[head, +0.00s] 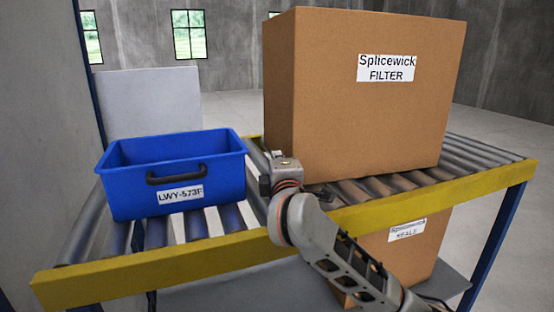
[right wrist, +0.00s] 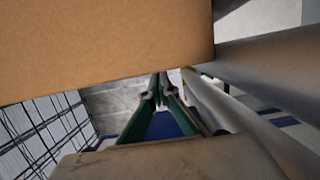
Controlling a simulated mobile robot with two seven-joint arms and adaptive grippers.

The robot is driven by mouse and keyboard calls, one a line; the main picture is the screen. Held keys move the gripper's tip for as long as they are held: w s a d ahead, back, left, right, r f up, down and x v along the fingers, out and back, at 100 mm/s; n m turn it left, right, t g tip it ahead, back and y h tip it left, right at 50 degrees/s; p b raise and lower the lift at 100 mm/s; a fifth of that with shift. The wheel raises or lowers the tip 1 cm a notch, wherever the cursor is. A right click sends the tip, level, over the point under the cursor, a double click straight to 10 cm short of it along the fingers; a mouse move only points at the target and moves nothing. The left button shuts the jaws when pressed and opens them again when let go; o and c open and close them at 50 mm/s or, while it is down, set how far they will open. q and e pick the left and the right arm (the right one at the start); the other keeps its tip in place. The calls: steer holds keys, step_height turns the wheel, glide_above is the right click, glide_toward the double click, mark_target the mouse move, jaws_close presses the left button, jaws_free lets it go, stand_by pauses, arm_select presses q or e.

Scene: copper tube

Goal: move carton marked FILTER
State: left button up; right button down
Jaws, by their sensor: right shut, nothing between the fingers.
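The carton marked FILTER (head: 365,120) is a big brown box, upright on the roller conveyor, with a white "Splicewick FILTER" label on its front. In the right wrist view the carton's brown face (right wrist: 100,45) fills the top left. My right gripper (head: 268,160) is at the carton's lower left side, between it and the blue bin. In the right wrist view its fingers (right wrist: 160,82) are together with nothing between them, close beside the carton. Whether they touch the carton cannot be told. My left gripper is not in view.
A blue bin (head: 120,190) labelled LWY-573F stands on the rollers to the left. A yellow rail (head: 430,195) edges the conveyor's front. Another Splicewick carton (head: 400,262), its second word hard to read, sits below on a grey shelf (head: 220,295). A grey panel (head: 150,95) stands behind the bin.

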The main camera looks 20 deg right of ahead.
steer(key=shift+p+x, duration=0.45)
steer(key=shift+x, duration=2.5)
